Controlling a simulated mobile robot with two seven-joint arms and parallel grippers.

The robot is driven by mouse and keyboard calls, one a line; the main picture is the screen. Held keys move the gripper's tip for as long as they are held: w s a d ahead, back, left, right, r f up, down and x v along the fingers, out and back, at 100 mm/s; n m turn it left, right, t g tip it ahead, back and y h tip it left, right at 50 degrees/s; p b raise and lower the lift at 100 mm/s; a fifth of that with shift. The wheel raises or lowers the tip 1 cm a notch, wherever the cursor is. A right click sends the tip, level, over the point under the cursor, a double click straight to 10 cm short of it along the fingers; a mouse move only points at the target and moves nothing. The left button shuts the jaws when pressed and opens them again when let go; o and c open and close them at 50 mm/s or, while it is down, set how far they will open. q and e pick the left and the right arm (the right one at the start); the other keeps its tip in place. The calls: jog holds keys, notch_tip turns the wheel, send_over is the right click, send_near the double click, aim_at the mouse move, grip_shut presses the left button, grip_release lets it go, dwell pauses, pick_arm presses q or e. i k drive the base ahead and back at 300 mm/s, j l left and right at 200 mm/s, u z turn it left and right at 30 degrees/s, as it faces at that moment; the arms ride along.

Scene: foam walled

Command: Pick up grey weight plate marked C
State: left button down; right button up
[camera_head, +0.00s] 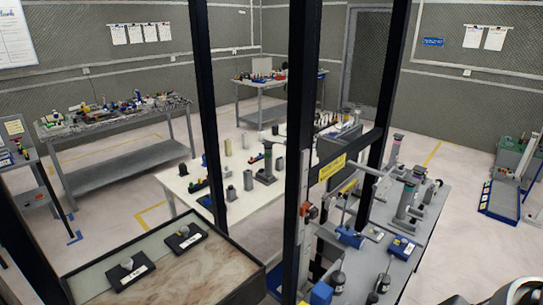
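I cannot pick out a grey weight plate marked C for certain. Two dark square plates with round grey knobs and white labels lie in a shallow wooden-floored tray (205,272) at the lower left, a front plate (118,281) and a back plate (178,246). Their labels are too small to read. Several grey cylinders stand on the white table (180,183) in the middle, with no readable marks. Neither gripper shows. A pale rounded part at the bottom right corner may be my own arm.
Black upright posts (298,130) stand between me and the room. A grey bench (425,225) with blue devices and cylinders is at the right. A cluttered workbench (130,162) stands at the back left, another table (265,85) at the back. Pale floor lies open between them.

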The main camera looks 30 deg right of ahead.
aim_at(374, 234)
jog(key=z, duration=1.8)
jog(key=i+l+u, duration=1.4)
jog(key=l, duration=0.3)
jog(key=i+l+u, duration=0.2)
jog(key=l+u, duration=0.2)
jog(key=l, duration=0.2)
jog(key=i+l+u, duration=0.1)
jog(key=l+u, duration=0.25)
jog(key=l, duration=0.3)
jog(key=l+u, duration=0.35)
jog(key=l, duration=0.3)
jog(key=k+l+u, duration=0.1)
jog(key=l+u, duration=0.25)
jog(key=l, duration=0.3)
